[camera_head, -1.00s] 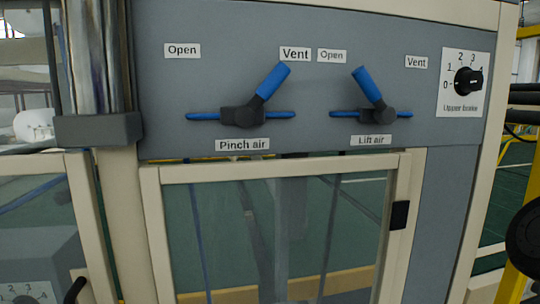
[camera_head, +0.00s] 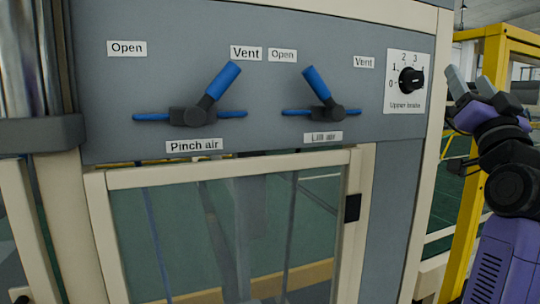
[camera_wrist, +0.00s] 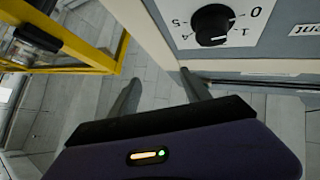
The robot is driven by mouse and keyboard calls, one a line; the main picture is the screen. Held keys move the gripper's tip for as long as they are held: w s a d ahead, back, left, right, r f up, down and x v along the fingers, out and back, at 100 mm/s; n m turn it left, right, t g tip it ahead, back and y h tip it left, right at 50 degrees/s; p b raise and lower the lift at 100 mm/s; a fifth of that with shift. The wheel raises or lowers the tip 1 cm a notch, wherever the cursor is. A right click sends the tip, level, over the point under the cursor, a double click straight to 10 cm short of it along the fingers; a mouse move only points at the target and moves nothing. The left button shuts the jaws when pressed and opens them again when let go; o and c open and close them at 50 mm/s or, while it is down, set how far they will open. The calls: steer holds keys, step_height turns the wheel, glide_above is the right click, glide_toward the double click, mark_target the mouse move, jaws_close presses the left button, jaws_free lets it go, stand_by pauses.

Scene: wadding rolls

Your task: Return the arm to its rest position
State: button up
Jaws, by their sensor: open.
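My gripper (camera_head: 468,84) is at the right of the head view, beside the machine's right edge, with its two grey fingers pointing up and apart. It is open and nothing is between the fingers. In the wrist view its fingers (camera_wrist: 160,92) stand apart over bare grey floor. My purple and black arm rises along the right side of the head view. The gripper touches neither the panel nor the knob in either view.
The grey panel (camera_head: 180,85) carries the Pinch air lever (camera_head: 215,90), the Lift air lever (camera_head: 318,88) and the Upper brake knob (camera_head: 411,80). The knob also shows in the wrist view (camera_wrist: 212,24). A yellow frame (camera_head: 466,220) stands behind my arm. A glazed door (camera_head: 230,163) is below the panel.

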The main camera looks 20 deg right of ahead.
steer(key=s+a+f+n+y, duration=0.2)
steer(key=a+f, duration=0.4)
steer(key=f, duration=0.5)
steer(key=s+a+f+n+y, duration=0.2)
steer(key=a+f, duration=0.4)
steer(key=f, duration=0.5)
steer(key=s+a+f+n+y, duration=0.25)
steer(key=a+f, duration=0.25)
steer(key=f, duration=0.7)
steer(key=s+a+f+n+g+y, duration=0.1)
steer(key=s+a+f+g+y, duration=0.1)
steer(key=s+a+f, duration=0.3)
steer(key=s+a+f+n+g+y, duration=0.1)
steer(key=s+a+f, duration=0.5)
steer(key=s, duration=0.8)
steer(key=s+a+f+n+g+y, duration=0.1)
steer(key=s+a+f+g+y, duration=0.3)
steer(key=s+f, duration=0.6)
steer(key=shift+a, duration=0.95)
steer(key=shift+n, duration=0.25)
